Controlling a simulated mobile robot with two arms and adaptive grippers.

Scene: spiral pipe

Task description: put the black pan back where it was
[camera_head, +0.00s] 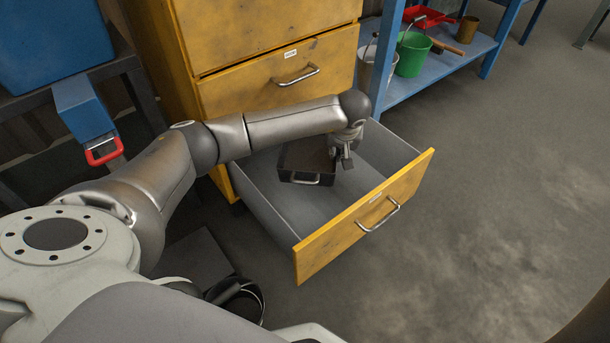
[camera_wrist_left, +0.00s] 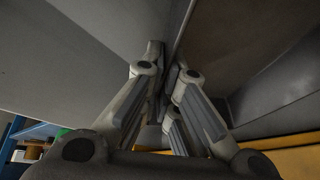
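The black pan (camera_head: 308,158), a dark rectangular tray with a metal handle at its front, is in the open drawer (camera_head: 290,212), towards the back left. My left gripper (camera_head: 342,155) reaches down into the drawer at the pan's right side. In the left wrist view its fingers (camera_wrist_left: 168,62) are close together, with the thin dark edge of the pan between them. The fingers look shut on that edge, though the contact itself is partly hidden. My right gripper is not in view.
The drawer belongs to a yellow cabinet (camera_head: 240,90); its yellow front (camera_head: 365,215) has a metal handle. The drawer's front and right parts are empty. A blue shelf (camera_head: 450,60) with a green bucket (camera_head: 412,52) stands at the right. Open floor lies right of the drawer.

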